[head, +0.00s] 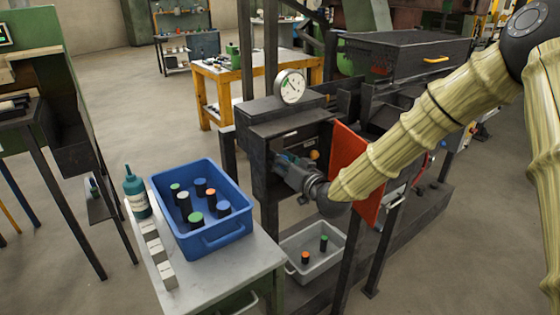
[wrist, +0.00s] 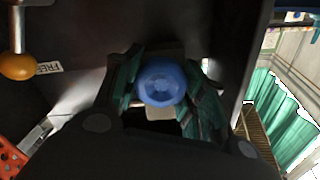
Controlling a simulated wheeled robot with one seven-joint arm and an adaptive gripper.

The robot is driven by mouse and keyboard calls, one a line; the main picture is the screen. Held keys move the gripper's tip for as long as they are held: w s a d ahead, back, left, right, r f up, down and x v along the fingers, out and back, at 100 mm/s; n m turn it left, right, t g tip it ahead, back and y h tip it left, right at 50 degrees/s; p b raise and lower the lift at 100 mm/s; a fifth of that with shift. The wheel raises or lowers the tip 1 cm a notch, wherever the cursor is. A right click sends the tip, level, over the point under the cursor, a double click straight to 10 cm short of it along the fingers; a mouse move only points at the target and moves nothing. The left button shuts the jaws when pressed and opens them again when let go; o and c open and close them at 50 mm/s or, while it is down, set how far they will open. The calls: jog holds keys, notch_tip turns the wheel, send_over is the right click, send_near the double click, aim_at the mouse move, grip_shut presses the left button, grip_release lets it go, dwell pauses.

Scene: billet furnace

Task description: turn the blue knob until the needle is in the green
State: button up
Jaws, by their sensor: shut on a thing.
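The blue knob (wrist: 162,82) sits between the two teal fingers of my gripper (wrist: 164,88) in the wrist view. My gripper is shut on it, with a finger on each side. In the head view my gripper (head: 286,165) reaches the front of the dark machine housing, and the knob is hidden there. The round white gauge (head: 290,87) stands on top of the housing. Its dark needle is small, and I cannot tell whether it lies in the green.
An orange ball handle (wrist: 18,66) is beside a label reading FREE. A red-orange panel (head: 355,172) stands right of my gripper. A blue crate (head: 222,240) of capped cylinders is on the bench at left. A grey bin (head: 296,273) sits below.

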jog(key=o, duration=1)
jog(key=shift+o, duration=0.2)
jog(key=v, duration=1.2)
